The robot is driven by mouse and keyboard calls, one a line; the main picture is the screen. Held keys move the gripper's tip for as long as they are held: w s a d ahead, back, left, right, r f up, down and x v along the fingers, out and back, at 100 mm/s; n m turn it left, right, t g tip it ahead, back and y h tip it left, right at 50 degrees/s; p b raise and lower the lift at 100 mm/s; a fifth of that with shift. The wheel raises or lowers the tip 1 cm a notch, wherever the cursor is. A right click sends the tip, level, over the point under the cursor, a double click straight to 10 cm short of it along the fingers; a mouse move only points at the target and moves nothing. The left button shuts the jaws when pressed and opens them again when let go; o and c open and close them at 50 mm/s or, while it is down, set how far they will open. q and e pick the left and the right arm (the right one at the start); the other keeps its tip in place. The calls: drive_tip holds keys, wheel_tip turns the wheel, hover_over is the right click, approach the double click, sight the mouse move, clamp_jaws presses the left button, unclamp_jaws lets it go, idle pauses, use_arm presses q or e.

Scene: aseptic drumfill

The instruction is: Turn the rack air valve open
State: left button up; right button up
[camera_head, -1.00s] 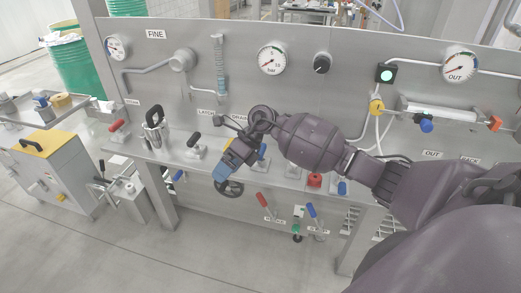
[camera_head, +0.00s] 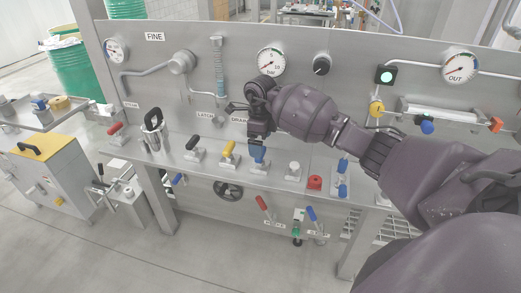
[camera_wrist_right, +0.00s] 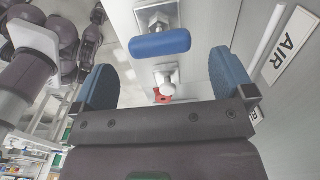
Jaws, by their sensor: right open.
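A blue-handled valve (camera_wrist_right: 160,43) sits on a metal mount on the panel ledge, with an AIR sign (camera_wrist_right: 291,45) on the panel wall near it in the right wrist view. My right gripper (camera_wrist_right: 162,66) is open, its two blue fingers on either side of the handle's line. The handle appears between and beyond the fingertips, and I see no clear contact. In the head view my right gripper (camera_head: 258,148) points down at the ledge over this valve's base (camera_head: 260,167) and hides most of the handle. My left gripper is not in view.
A yellow-handled valve (camera_head: 229,149) and a black-handled one (camera_head: 193,143) stand to the left on the ledge. A white knob (camera_head: 294,169), a red button (camera_head: 315,182) and blue handles (camera_head: 342,190) stand to the right. Gauges and pipes cover the panel behind.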

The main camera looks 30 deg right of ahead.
drive_tip(key=shift+f, duration=1.85)
